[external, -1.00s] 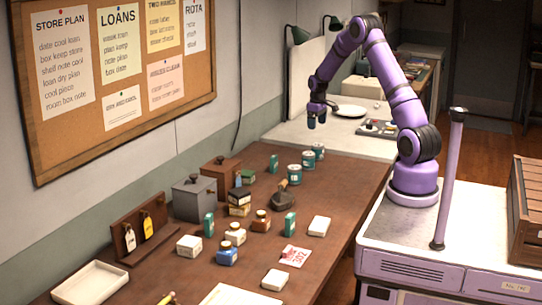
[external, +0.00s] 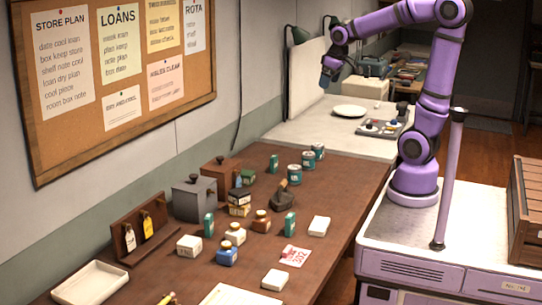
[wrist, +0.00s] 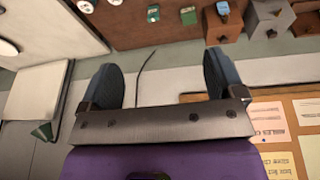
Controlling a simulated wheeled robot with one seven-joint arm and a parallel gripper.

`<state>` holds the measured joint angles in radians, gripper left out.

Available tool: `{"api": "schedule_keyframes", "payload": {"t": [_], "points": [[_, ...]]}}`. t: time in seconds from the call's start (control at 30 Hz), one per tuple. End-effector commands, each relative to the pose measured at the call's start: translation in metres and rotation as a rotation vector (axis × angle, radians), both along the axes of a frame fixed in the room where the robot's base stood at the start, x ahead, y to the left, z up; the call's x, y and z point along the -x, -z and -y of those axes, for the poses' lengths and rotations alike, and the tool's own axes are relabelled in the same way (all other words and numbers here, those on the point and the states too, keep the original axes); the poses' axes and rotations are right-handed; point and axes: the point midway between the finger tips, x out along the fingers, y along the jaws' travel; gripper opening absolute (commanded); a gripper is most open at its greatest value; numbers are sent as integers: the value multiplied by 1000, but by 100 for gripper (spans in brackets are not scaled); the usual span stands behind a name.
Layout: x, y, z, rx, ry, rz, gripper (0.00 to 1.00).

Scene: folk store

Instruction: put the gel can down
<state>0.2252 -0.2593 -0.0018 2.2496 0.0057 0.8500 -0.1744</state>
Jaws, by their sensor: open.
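Several teal-and-white cans stand upright in a group at the far end of the brown table: the nearest can (external: 294,172), a middle can (external: 308,161) and a far can (external: 318,150). I cannot tell which of them is the gel can. My gripper (external: 331,76) is high above the far, pale counter, well above and apart from the cans. In the wrist view my gripper (wrist: 161,75) has its two dark fingers spread wide, with nothing between them.
The brown table (external: 270,199) holds jars, small boxes, a grey box (external: 193,198) and a dark scoop-like thing (external: 282,199). A white plate (external: 350,111) and a grey tray (external: 384,128) lie on the pale counter (external: 300,132).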

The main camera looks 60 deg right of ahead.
Motion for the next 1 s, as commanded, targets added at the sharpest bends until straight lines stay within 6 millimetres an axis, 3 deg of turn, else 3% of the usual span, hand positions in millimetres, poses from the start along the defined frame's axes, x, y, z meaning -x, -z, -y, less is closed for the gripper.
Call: {"api": "schedule_keyframes", "payload": {"t": [0.2, 0.5, 0.7, 1.0], "points": [[68, -15, -45, -10, -32, 75, 88], [142, -9, -78, -35, -60, 149, 88], [159, -4, -83, -43, -65, 164, 88], [159, -4, -84, -44, -65, 165, 88]]}}
